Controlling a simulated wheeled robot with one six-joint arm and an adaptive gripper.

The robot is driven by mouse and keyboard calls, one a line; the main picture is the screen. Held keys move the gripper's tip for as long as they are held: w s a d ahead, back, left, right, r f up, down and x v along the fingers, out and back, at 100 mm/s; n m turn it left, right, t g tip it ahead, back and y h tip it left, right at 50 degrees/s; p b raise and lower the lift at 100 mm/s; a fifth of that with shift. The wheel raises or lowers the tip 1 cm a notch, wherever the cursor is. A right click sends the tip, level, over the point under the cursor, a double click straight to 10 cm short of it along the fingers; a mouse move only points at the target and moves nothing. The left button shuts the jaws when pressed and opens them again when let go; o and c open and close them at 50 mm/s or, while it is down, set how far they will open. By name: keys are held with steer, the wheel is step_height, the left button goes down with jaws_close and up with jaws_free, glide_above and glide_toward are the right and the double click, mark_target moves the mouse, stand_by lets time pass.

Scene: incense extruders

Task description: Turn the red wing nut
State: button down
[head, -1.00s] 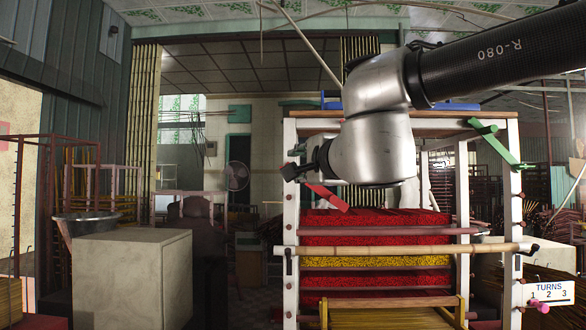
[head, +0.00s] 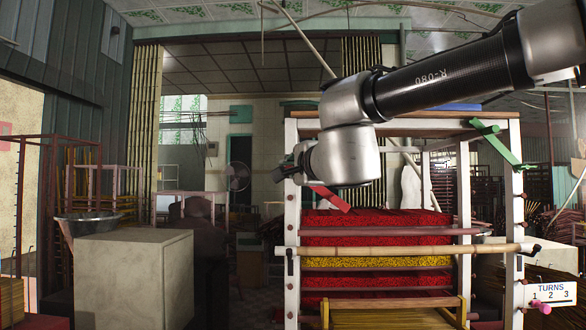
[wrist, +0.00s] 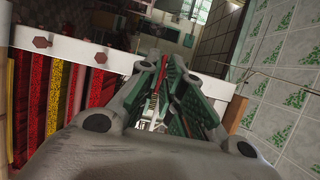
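The red wing nut (head: 330,198) is a flat red bar on the white frame's left post, tilted down to the right in the head view. My gripper (head: 287,172) is up beside its upper left end, partly hidden by my wrist. In the wrist view my gripper (wrist: 161,74) shows green-padded fingers spread with a gap between them. A narrow red strip, seemingly the wing nut (wrist: 162,70), shows in that gap, close to the right finger. I cannot tell whether they touch.
A green bar (head: 495,143) sits on the right post. A bamboo pole (head: 400,250) crosses the frame before red and yellow stacks. A sign reading TURNS 1 2 3 (head: 549,292) hangs at lower right. A pale box (head: 133,275) stands at left.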

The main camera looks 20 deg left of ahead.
steer(key=shift+n, duration=0.3)
steer(key=shift+s+a+r+n+g+h, duration=0.1)
steer(key=shift+a+n+g+h, duration=0.1)
steer(key=shift+n+h, duration=1.65)
steer(key=shift+a+r+n+g+h, duration=0.15)
steer(key=shift+n+h, duration=0.65)
steer(key=shift+n, duration=1.95)
steer(key=shift+s+a+r+n+g+h, duration=0.1)
steer(key=shift+n+g+h, duration=0.15)
steer(key=shift+n+h, duration=1.6)
steer(key=shift+n+y, duration=0.4)
steer(key=shift+n, duration=0.15)
steer(key=c, duration=1.6)
jaws_free()
steer(key=shift+o, duration=0.2)
